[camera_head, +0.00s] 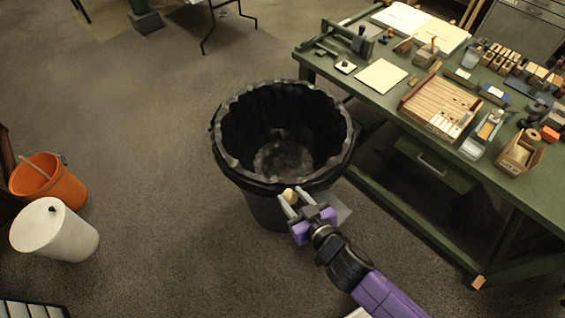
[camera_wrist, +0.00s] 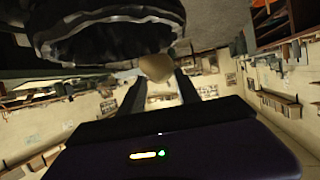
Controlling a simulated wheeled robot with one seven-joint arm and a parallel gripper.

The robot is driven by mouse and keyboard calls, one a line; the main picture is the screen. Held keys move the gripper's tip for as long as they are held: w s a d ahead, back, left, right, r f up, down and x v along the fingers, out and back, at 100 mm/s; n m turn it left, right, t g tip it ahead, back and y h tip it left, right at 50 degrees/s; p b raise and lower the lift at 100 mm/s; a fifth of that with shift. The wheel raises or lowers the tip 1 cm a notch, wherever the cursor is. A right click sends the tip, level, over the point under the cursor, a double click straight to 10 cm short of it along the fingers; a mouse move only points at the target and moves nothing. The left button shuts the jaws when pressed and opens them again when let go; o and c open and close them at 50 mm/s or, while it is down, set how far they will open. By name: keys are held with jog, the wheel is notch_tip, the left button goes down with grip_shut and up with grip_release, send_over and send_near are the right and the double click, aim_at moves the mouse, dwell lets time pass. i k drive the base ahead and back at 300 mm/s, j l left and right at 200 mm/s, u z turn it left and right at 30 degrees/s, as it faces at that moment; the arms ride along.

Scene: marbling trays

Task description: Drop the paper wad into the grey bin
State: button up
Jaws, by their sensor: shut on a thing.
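The paper wad (camera_head: 290,195) is a small cream lump held between the fingertips of my gripper (camera_head: 292,199). In the wrist view the wad (camera_wrist: 156,67) sits between the two dark fingers of my gripper (camera_wrist: 158,80). The bin (camera_head: 232,177) is a large round container with a black liner folded over its rim, standing on the floor. It looks dark grey to black, and its visible inside appears empty. In the head view my gripper overlaps the bin's near rim. The bin's lined rim (camera_wrist: 110,25) fills the top left of the wrist view.
A green workbench (camera_head: 380,105) with papers, wooden boxes and small tools stands to the right of the bin. An orange bucket (camera_head: 62,190) and a white lidded container (camera_head: 60,238) stand at the left. The floor between them and the bin is clear.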

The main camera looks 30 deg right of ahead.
aim_at(286, 165)
jog(key=i+j+z, duration=0.5)
jog(key=j, duration=0.25)
jog(key=i+j+z, duration=0.2)
jog(key=i, duration=0.15)
